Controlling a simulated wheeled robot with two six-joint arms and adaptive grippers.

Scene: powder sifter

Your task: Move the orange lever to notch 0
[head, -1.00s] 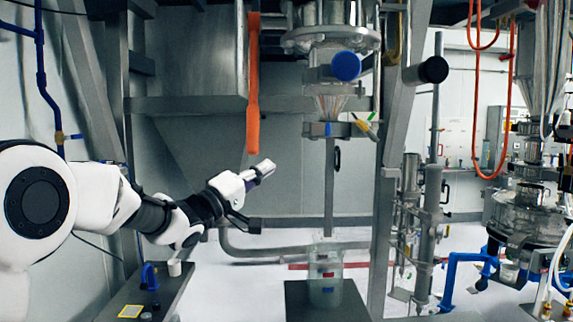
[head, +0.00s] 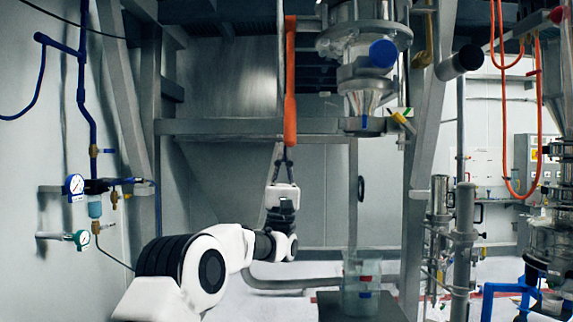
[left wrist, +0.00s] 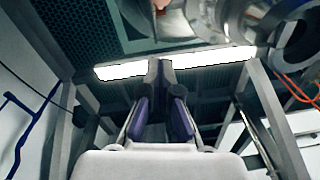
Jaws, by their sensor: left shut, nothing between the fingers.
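The orange lever (head: 290,85) hangs upright in the upper middle of the head view, beside the steel hopper. My left gripper (head: 283,152) points up, with its fingertips close to the lever's lower end; I cannot tell whether they touch. It is shut with nothing held. In the left wrist view the closed fingers (left wrist: 160,72) point upward, and a small orange patch, likely the lever's (left wrist: 163,4) end, shows at the top edge. No notch marks are readable. My right gripper is not in view.
A steel sifter column with a blue round cap (head: 383,53) stands right of the lever. A clear container (head: 361,285) sits below it. A horizontal steel beam (head: 225,127) crosses behind the lever. Gauges and blue pipes (head: 75,186) line the left wall.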

